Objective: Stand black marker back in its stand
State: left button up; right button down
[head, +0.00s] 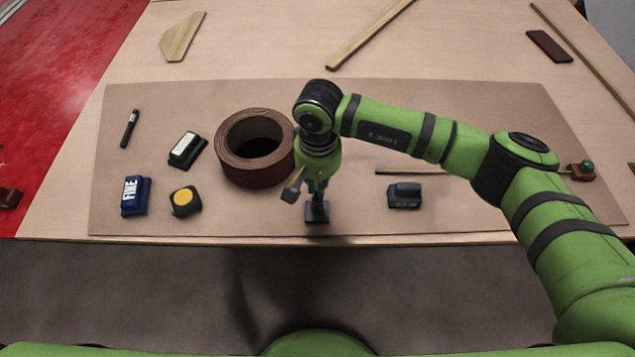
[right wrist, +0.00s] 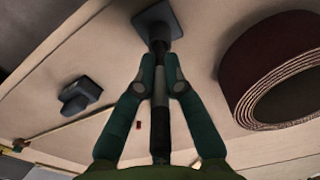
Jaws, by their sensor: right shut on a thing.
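My right gripper (head: 316,182) is over the front of the mat, right of the brown coil. In the right wrist view my gripper (right wrist: 161,85) is shut on the black marker (right wrist: 160,130), a dark rod with a grey band. The marker points at the stand, a dark piece with a square base (right wrist: 168,14). The marker's far end meets the stand in that view; I cannot tell how deep it sits. In the head view the stand (head: 317,214) shows directly below the gripper, and the fingers hide most of the marker. My left gripper is not in view.
The brown coil (head: 234,160) is close on the left. A dark block (head: 404,195) lies to the right. A dark pen-shaped item (head: 130,128), an eraser-like block (head: 185,149), a blue box (head: 135,195) and a tape measure (head: 185,200) lie at the left. The mat's back is clear.

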jog(key=shift+f+b, duration=0.65)
jog(key=shift+b, duration=0.85)
dwell(1.2)
jog(key=c, duration=1.2)
grip_release()
jog(key=shift+c, duration=0.2)
notch_tip(320, 180, up, 12)
jog(key=shift+r, duration=0.1)
